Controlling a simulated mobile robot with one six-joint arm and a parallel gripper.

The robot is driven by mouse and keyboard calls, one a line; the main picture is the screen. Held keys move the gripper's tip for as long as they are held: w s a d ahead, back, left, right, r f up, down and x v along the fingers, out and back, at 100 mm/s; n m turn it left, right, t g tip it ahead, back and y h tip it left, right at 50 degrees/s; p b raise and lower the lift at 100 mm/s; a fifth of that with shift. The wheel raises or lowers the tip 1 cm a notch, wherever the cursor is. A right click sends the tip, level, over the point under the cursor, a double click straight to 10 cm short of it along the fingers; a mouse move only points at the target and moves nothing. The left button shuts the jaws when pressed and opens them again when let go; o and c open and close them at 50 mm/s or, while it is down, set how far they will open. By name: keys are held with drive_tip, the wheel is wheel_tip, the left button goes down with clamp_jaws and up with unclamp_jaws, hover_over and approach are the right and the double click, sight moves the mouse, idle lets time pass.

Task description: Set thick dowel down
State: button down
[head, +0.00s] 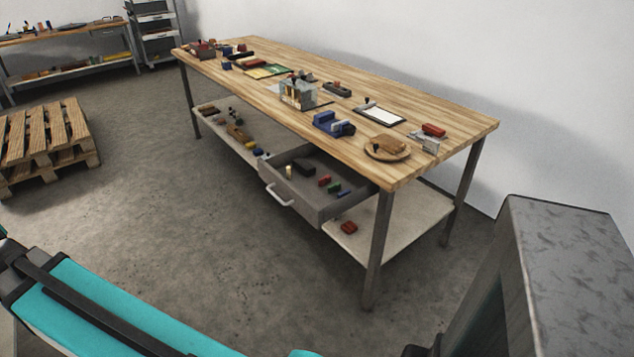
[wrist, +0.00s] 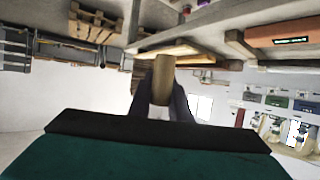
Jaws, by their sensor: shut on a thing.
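In the wrist view a thick tan dowel (wrist: 163,80) is held between the two dark fingers of my gripper (wrist: 163,98). My gripper is shut on it, and the dowel sticks out past the fingertips. A flat light wooden surface (wrist: 178,48) shows just behind the dowel's far end; I cannot tell whether they touch. In the head view part of my teal arm shows at the lower left, but the gripper and the dowel are not visible there.
A wooden workbench (head: 440,122) holds several tools and blocks. Its grey drawer (head: 306,210) stands open with small coloured items inside. A pallet (head: 45,140) lies on the floor at left. A grey block (head: 575,260) fills the lower right. The floor between is clear.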

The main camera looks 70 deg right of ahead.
drive_tip(key=d+f+m+g+h, duration=0.1)
drive_tip(key=d+f+m+h, duration=0.15)
drive_tip(key=d, duration=0.95)
drive_tip(key=d+f+m+h, duration=0.2)
drive_tip(key=d+m+h, duration=0.1)
drive_tip(key=d, duration=0.9)
drive_tip(key=s+d+f+m+g+h, duration=0.1)
drive_tip(key=s+d+m+h, duration=0.15)
drive_tip(key=d, duration=0.55)
drive_tip(key=s+d+f+m+g+h+b, duration=0.15)
drive_tip(key=s+d, duration=0.25)
drive_tip(key=d, duration=0.4)
drive_tip(key=s+d+f+m+g+h, duration=0.1)
drive_tip(key=s+d+g+h, duration=0.15)
drive_tip(key=d, duration=0.45)
drive_tip(key=s+d+f+m+g+h, duration=0.1)
drive_tip(key=s+d+m+g, duration=0.2)
drive_tip(key=s+d, duration=0.7)
drive_tip(key=s+d+f+m+g+h, duration=0.1)
drive_tip(key=s+d+f+m+g, duration=0.2)
drive_tip(key=s+d, duration=0.75)
drive_tip(key=s+d+m+g+y+b, duration=0.1)
drive_tip(key=s+d+m+g, duration=0.5)
drive_tip(key=s+d, duration=0.9)
drive_tip(key=s, duration=0.4)
drive_tip(key=shift+r, duration=0.25)
wheel_tip(320, 180, down, 6)
drive_tip(key=shift+f, duration=0.15)
